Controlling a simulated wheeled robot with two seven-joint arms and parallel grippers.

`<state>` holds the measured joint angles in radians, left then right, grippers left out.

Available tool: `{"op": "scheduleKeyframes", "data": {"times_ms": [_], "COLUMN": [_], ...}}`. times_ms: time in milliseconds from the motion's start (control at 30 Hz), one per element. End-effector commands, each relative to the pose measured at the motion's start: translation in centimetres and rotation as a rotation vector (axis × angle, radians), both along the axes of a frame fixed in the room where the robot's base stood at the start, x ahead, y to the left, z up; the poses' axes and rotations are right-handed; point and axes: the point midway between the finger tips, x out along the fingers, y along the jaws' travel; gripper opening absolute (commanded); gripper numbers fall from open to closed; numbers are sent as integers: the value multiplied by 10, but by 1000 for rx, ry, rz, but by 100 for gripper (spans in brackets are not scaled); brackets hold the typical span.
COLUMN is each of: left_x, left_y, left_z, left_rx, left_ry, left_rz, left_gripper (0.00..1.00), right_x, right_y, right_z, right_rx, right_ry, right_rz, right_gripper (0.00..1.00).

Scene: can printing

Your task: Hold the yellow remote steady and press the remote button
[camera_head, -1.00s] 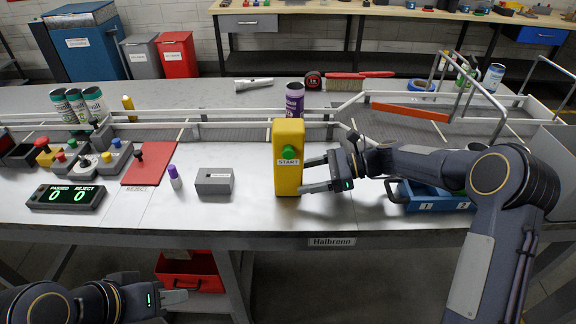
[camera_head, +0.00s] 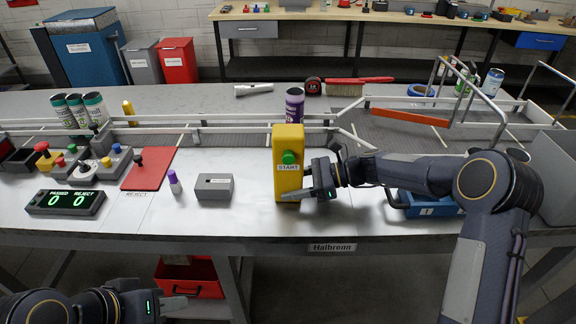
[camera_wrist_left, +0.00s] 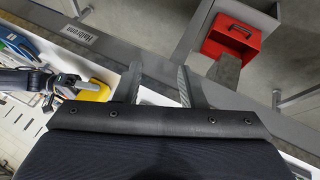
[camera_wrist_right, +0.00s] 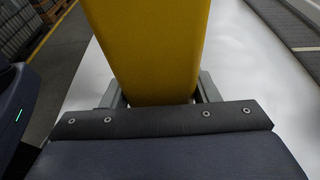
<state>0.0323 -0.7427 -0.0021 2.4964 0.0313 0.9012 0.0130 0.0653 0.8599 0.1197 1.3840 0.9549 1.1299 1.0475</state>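The yellow remote (camera_head: 287,178) stands upright on the bench, with a green button (camera_head: 289,157) above a START label on its front. My right gripper (camera_head: 300,188) is at its lower right side. One finger lies across the remote's lower front and the other is hidden behind it. In the right wrist view the remote (camera_wrist_right: 155,45) fills most of the space between the open fingers (camera_wrist_right: 160,88); firm contact cannot be told. My left gripper (camera_head: 182,301) is low at the front left, below the bench edge, away from the remote. Its fingers (camera_wrist_left: 160,85) are apart and empty.
A red toolbox (camera_head: 190,277) sits below the bench.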

Motion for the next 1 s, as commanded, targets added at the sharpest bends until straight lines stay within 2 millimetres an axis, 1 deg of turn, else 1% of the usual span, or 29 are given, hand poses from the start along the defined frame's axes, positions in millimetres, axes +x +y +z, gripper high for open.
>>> {"op": "scheduleKeyframes", "data": {"times_ms": [33, 267, 1000], "left_x": [0, 0, 0], "left_y": [0, 0, 0], "left_z": [0, 0, 0], "left_rx": [0, 0, 0], "left_ry": [0, 0, 0], "left_rz": [0, 0, 0], "left_gripper": [31, 1, 0], "right_x": [0, 0, 0], "right_y": [0, 0, 0], "right_z": [0, 0, 0], "right_rx": [0, 0, -1], "right_ry": [0, 0, 0], "right_rz": [0, 0, -1], "right_gripper": [42, 42, 42]}}
